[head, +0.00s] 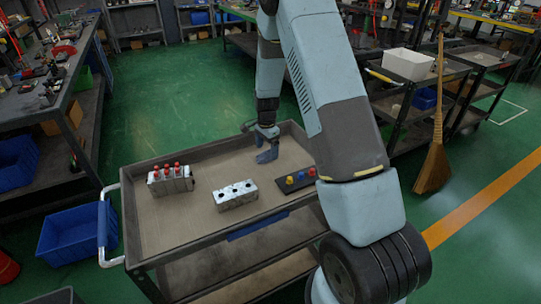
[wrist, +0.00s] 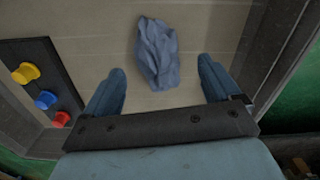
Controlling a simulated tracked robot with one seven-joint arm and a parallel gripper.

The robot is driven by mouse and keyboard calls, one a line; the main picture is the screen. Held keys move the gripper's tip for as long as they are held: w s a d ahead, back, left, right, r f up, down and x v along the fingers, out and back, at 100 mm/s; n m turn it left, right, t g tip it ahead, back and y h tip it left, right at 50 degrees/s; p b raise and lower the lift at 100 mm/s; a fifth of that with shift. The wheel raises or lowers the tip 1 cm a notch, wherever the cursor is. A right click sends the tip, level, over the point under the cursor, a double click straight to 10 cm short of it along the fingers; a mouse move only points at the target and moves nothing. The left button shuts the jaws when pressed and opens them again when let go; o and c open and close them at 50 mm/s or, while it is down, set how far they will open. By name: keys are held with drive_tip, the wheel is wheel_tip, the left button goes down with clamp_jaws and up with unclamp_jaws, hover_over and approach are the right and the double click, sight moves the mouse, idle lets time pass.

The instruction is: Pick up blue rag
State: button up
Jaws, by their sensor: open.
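The blue rag (wrist: 156,52) lies crumpled on the beige top of the cart, seen in the wrist view. It lies ahead of and between my two blue fingertips, with clear space on either side. My gripper (wrist: 161,70) is open and empty, pointing down over the cart. In the head view my gripper (head: 267,150) is low over the back part of the cart top; I cannot pick the rag out clearly from the blue fingers there.
On the cart (head: 160,232) stand a block with red-topped valves (head: 170,181), a silver block with holes (head: 235,195) and a dark plate with coloured knobs (head: 297,184). The knob plate (wrist: 42,82) is left of my gripper in the wrist view. A raised rim (wrist: 287,50) edges the cart.

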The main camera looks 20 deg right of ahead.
wheel_tip(320, 180, down, 2)
drive_tip(key=shift+c, duration=0.3)
drive_tip(key=c, duration=1.1)
